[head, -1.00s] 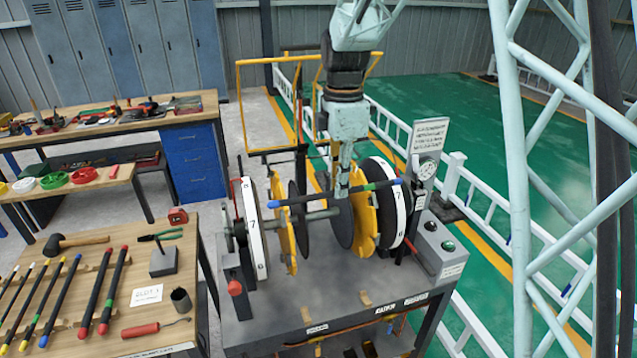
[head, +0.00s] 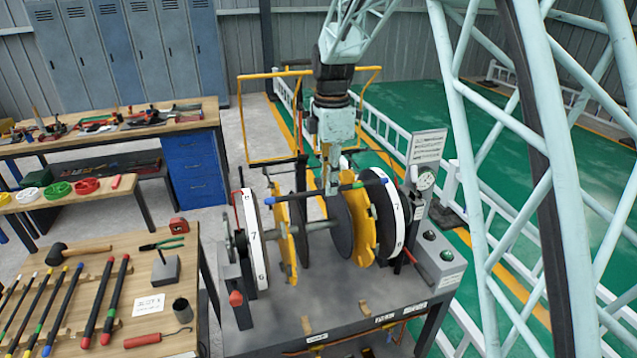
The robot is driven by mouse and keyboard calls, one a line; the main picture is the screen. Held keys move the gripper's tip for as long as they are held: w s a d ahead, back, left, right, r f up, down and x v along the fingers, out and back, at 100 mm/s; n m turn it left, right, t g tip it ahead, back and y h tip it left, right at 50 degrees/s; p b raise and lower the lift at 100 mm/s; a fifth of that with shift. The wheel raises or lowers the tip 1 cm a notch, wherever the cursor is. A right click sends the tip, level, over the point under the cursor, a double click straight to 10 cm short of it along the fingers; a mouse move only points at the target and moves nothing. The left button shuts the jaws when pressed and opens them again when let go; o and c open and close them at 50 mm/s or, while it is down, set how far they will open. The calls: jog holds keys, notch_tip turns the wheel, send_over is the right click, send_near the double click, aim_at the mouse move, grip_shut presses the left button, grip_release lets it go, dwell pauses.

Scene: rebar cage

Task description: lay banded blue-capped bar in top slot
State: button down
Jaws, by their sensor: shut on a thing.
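A dark bar with blue caps at both ends and a green band near its right end (head: 310,193) is held nearly level across the wheel fixture. My gripper (head: 333,190) points down and is shut on the bar near its middle. The bar passes at the height of the tops of the two yellow notched discs (head: 284,235), (head: 361,220). The top slot cannot be made out, and whether the bar touches the discs cannot be told. White numbered rings (head: 254,238) stand outside the discs.
The fixture stands on a grey bench (head: 300,315) with a control box (head: 437,250) at right. A wooden table (head: 130,270) at left holds several capped bars, a mallet (head: 75,250) and a red-handled tool (head: 150,339). A yellow rail frame (head: 262,115) stands behind.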

jog(key=w+a+f+p, duration=0.2)
jog(key=w+a+p, duration=0.1)
jog(key=w, duration=0.7)
jog(key=shift+a+f, duration=0.15)
jog(key=shift+a, duration=0.25)
jog(key=shift+w+f, duration=0.1)
dwell(0.6)
jog(key=shift+f+b, duration=0.75)
jog(key=shift+f, duration=1.45)
jog(key=shift+f, duration=0.1)
jog(key=c, duration=3.1)
grip_release()
jog(key=shift+f, duration=0.1)
jog(key=o, duration=0.4)
